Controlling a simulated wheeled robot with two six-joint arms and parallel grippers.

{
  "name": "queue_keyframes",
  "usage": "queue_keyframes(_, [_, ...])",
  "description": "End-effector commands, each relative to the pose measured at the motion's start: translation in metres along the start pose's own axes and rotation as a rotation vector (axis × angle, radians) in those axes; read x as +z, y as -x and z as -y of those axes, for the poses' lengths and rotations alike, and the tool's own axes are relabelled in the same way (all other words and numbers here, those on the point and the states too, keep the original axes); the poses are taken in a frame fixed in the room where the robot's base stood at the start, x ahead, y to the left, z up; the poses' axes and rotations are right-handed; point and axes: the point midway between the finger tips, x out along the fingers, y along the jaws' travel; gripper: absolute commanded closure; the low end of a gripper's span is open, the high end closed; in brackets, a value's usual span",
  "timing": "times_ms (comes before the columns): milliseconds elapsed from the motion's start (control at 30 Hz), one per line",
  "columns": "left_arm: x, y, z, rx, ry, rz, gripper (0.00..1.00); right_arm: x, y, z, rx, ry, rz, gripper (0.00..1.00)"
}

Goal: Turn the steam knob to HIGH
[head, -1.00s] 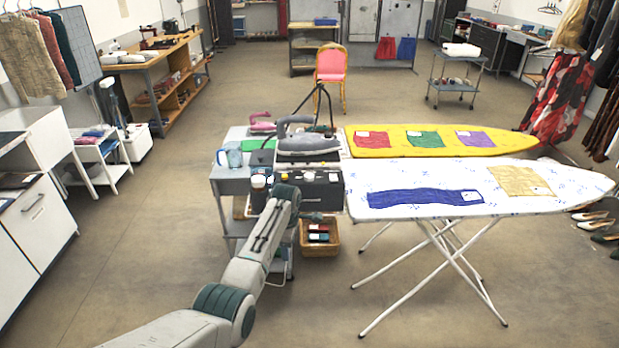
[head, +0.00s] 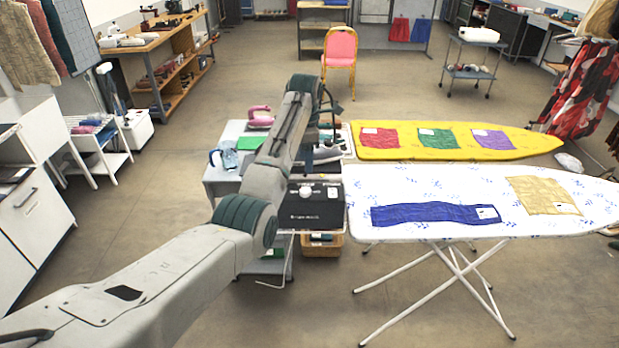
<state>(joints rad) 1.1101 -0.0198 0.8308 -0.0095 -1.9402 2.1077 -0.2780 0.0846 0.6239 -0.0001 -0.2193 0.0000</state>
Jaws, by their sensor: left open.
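The steam station (head: 316,212), a box with a black front panel, stands on the grey cart left of the white ironing board. Small round knobs show at its upper front; I cannot read their markings or tell which is the steam knob or where it points. A grey iron (head: 326,156) rests on top of the station, partly hidden by my left arm. My left gripper (head: 329,132) is open, small and partly hidden at the far end of my arm, above the iron's area; I cannot tell any contact. My right gripper is out of view.
The white ironing board (head: 420,182) holds a blue cloth (head: 430,215) and a tan cloth (head: 540,196). A yellow board (head: 510,140) lies behind it. A basket (head: 322,246) sits below.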

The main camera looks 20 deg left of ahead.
Motion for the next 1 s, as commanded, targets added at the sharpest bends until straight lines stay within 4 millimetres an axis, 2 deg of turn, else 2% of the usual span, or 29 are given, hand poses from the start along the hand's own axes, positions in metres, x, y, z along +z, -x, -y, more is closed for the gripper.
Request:
queue_keyframes(167, [-0.001,-0.024,0.002,-0.005,-0.001,-0.003,0.48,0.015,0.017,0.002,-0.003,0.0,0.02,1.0])
queue_keyframes(333, [-0.001,-0.057,0.001,-0.006,-0.001,-0.003,0.48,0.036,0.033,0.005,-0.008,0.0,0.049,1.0])
queue_keyframes(533, [-0.001,-0.089,0.001,-0.003,-0.001,-0.002,0.48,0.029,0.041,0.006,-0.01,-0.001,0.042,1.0])
queue_keyframes(733, [0.0,-0.103,0.001,-0.001,-0.001,-0.001,0.48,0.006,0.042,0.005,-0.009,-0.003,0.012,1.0])
queue_keyframes(1000, [0.0,-0.104,0.001,-0.001,-0.001,0.0,0.5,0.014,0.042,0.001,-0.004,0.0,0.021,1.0])
